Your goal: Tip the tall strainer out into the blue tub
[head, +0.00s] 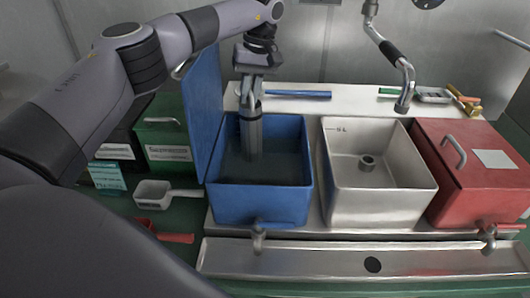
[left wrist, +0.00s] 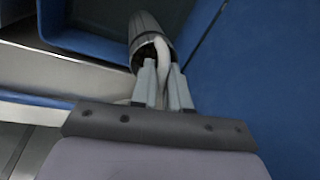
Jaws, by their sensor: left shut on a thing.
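The blue tub (head: 262,208) stands open on the steel counter, left of the steel basin. My left gripper (head: 251,100) points down over the tub's back part. It is shut on the tall strainer (head: 253,138), a grey ribbed cylinder that stands about upright in the head view, its lower part inside the tub. In the left wrist view the strainer (left wrist: 148,25) shows its open mouth, and its pale handle (left wrist: 162,60) lies between my two fingers (left wrist: 163,88). The strainer's contents cannot be made out. My right gripper is not in view.
The blue lid (head: 201,110) stands raised at the tub's left. A steel basin (head: 378,190) with a central drain is to the right, then a red closed tub (head: 470,175). A white scoop (head: 165,192) and a green bin (head: 160,135) are at left. A tap (head: 402,85) stands behind.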

